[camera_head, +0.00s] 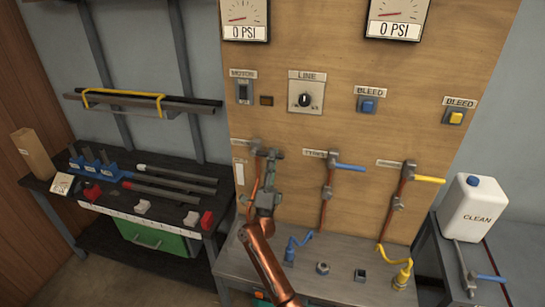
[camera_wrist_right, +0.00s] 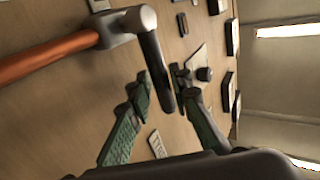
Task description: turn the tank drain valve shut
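The leftmost valve on the wooden panel has a copper pipe (camera_head: 256,175), and its label is partly hidden and too small to read. In the right wrist view, its grey valve body (camera_wrist_right: 122,27) sits on the copper pipe, and a dark lever handle (camera_wrist_right: 155,65) extends from it. My right gripper (camera_head: 270,154) is in front of this valve and hides most of it. In the wrist view the right gripper (camera_wrist_right: 161,80) has its fingers apart, one on each side of the handle's end. A gap shows on one side; contact on the other is unclear. My left gripper is not in view.
A blue-handled valve (camera_head: 346,167) and a yellow-handled valve (camera_head: 425,180) stand to the right. Gauges (camera_head: 244,18) reading 0 PSI and switches are above. A bench (camera_head: 335,257) with fittings is below. A white CLEAN jug (camera_head: 472,210) stands at the right.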

